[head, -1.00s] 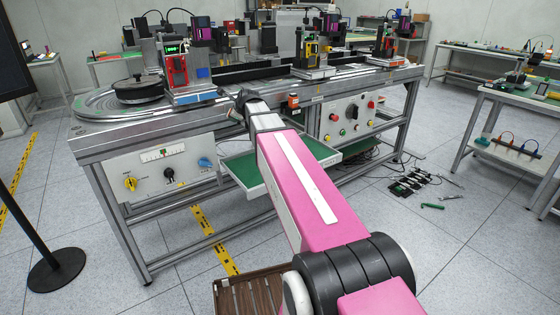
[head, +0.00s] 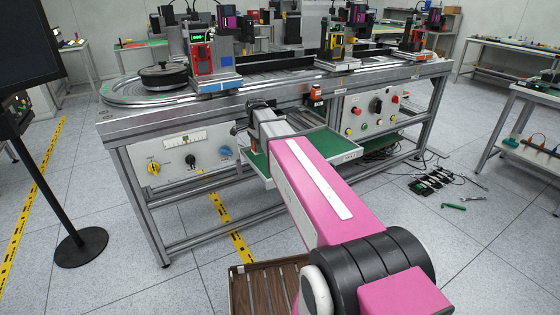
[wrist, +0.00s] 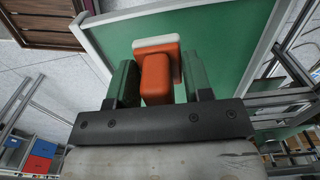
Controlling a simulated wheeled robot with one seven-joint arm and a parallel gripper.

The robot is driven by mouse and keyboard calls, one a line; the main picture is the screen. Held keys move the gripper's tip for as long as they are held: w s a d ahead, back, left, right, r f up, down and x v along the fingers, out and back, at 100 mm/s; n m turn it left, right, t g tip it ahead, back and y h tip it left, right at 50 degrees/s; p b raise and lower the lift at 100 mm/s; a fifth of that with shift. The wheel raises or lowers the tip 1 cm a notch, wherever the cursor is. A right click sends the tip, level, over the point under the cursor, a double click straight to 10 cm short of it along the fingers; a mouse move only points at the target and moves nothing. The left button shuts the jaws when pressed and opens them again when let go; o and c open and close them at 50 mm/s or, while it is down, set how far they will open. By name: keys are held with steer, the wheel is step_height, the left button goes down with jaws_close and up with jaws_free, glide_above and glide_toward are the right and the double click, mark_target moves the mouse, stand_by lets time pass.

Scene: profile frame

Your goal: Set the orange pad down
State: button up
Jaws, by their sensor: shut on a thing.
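The orange pad (wrist: 155,78) shows in the wrist view as an orange block with a wider orange and white end. My gripper (wrist: 160,66) is shut on it, with a dark green finger on each side. Behind the pad in that view is the green surface of a shelf tray (wrist: 232,65) with a pale rim. I cannot tell whether the pad touches the green surface.
The workbench (head: 200,118) carries several machines and has knob panels below. A small orange item (head: 315,95) sits at its front edge. A brown slatted tray (head: 265,287) lies low in front. A black post stand (head: 80,248) is at left. Loose tools (head: 440,186) lie right.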

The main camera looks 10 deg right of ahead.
steer(key=d+f, duration=0.1)
steer(key=d, duration=0.1)
steer(key=s+d+f, duration=0.1)
steer(key=d+f, duration=0.2)
steer(key=d, duration=0.1)
steer(key=shift+s+d+f, duration=0.15)
steer(key=shift+s+d, duration=0.25)
steer(key=shift+f, duration=2)
steer(key=shift+c, duration=0.2)
steer(key=o, duration=0.9)
steer(key=shift+r, duration=0.1)
step_height(320, 180, up, 12)
